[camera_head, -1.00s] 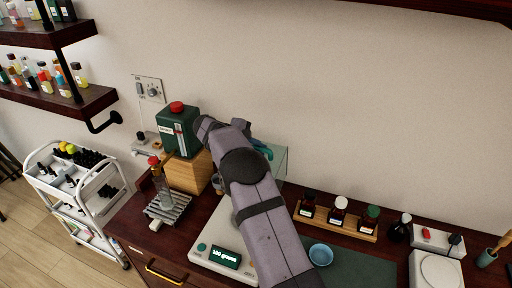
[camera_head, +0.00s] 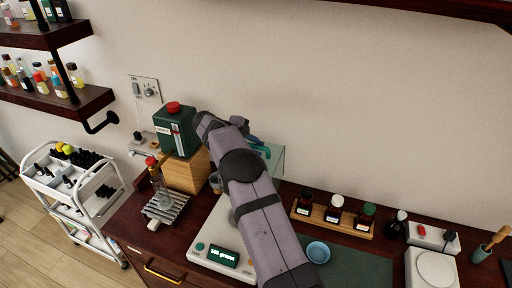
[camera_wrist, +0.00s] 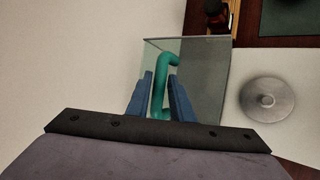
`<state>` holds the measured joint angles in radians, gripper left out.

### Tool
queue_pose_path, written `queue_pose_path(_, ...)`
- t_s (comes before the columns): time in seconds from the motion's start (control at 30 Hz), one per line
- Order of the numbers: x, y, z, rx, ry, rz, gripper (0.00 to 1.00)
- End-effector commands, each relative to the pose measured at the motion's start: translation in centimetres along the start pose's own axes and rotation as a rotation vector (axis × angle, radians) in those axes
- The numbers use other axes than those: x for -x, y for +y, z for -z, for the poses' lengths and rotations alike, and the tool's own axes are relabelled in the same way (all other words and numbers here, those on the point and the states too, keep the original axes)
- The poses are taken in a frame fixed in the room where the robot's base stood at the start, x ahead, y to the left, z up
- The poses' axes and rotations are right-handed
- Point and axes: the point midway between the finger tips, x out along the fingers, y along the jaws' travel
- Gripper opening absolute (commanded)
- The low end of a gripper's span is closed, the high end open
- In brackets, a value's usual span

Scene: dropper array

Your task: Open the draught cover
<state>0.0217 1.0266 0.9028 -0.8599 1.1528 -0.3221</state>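The draught cover (camera_wrist: 207,85) is a clear glass box with a teal bent handle (camera_wrist: 171,60). In the head view the cover (camera_head: 278,161) stands at the back of a white scale (camera_head: 199,258), mostly hidden behind my arm. The scale's display is lit. My gripper (camera_wrist: 161,76) has its two blue fingers on either side of the teal handle in the wrist view. The fingers are close to the handle, but whether they press on it is not clear.
A green canister (camera_head: 174,132) on a wooden block (camera_head: 186,173) stands left of the scale. A glass bottle on a metal rack (camera_head: 166,207) is nearby. A wooden rack of bottles (camera_head: 332,218), a blue dish (camera_head: 318,251) and another device (camera_head: 432,268) lie to the right.

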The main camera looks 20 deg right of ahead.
Motion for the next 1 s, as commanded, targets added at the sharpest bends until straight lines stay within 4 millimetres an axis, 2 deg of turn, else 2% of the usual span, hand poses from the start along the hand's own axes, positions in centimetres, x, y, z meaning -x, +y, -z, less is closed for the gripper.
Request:
queue_pose_path(0.27, 1.1, -0.1, 0.1, -0.002, 0.001, -0.001, 0.20)
queue_pose_path(0.7, 6.5, -0.1, 0.1, -0.001, 0.002, -0.002, 0.20)
queue_pose_path(1.0, 7.4, 0.0, 0.0, 0.000, 0.001, 0.000, 0.20)
